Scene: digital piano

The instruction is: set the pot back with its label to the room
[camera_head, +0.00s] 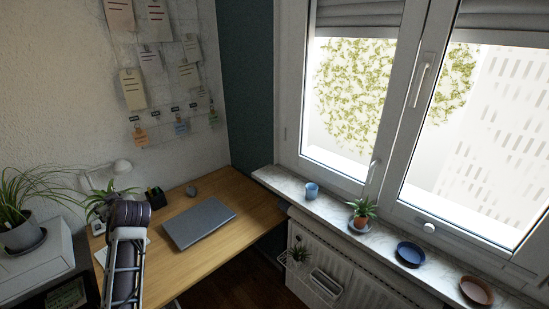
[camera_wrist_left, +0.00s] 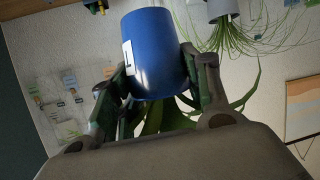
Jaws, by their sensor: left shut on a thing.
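A blue pot (camera_wrist_left: 160,55) sits between the fingers of my left gripper (camera_wrist_left: 148,62), which is shut on it. A white label (camera_wrist_left: 128,57) with a dark mark shows on the pot's left side in the left wrist view. Green leaves (camera_wrist_left: 165,118) show between the pot and the gripper body. In the head view the pot and fingers are hidden behind my left arm; some leaves (camera_head: 100,195) show beside it, over the desk's left end. An empty dark blue saucer (camera_head: 410,254) lies on the window sill (camera_head: 385,238). My right gripper is not in view.
The desk holds a closed laptop (camera_head: 199,223) and a pen holder (camera_head: 156,198). A grey-potted plant (camera_head: 20,232) stands at the far left.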

